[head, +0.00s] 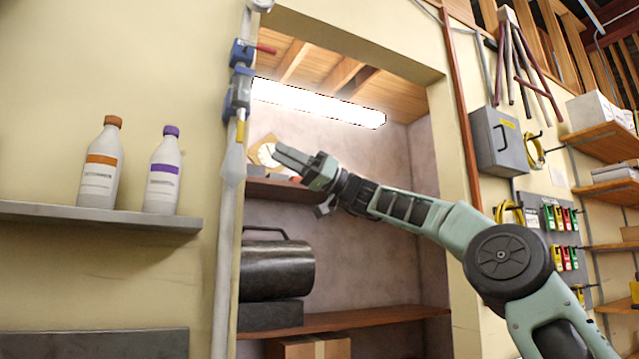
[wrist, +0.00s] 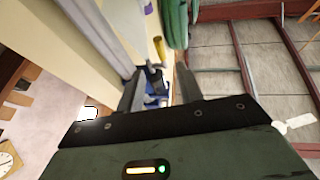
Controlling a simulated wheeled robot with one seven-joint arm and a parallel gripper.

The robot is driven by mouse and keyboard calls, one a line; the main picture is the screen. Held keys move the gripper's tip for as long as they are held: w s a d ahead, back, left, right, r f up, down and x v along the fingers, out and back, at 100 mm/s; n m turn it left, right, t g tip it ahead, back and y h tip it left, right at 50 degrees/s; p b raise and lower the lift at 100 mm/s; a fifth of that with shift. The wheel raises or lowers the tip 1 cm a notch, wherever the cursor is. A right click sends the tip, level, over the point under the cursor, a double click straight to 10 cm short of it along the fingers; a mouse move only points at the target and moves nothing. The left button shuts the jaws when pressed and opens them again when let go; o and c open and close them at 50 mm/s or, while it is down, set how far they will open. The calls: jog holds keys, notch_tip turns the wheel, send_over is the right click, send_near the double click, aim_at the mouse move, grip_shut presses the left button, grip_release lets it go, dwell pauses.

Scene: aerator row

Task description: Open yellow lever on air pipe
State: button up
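The pale air pipe (head: 226,235) runs upright along the left edge of the alcove. Two blue valves are on its upper part. The upper blue valve (head: 241,53) has a red lever (head: 266,48) sticking out to the right. The lower blue valve (head: 238,92) has the yellow lever (head: 240,130), which hangs down along the pipe. My gripper (head: 278,154) is right of and slightly below the yellow lever, pointing left, apart from it.
A shelf (head: 100,215) left of the pipe holds an orange-capped bottle (head: 101,165) and a purple-capped bottle (head: 163,172). Alcove shelves (head: 350,318) and a dark canister (head: 275,268) lie behind and below my gripper. A lit lamp (head: 320,103) is above. A grey box (head: 497,142) hangs right.

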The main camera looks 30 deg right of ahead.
jog(key=b+v, duration=0.1)
jog(key=v, duration=0.8)
jog(key=shift+d+b, duration=0.2)
jog(key=shift+b, duration=0.15)
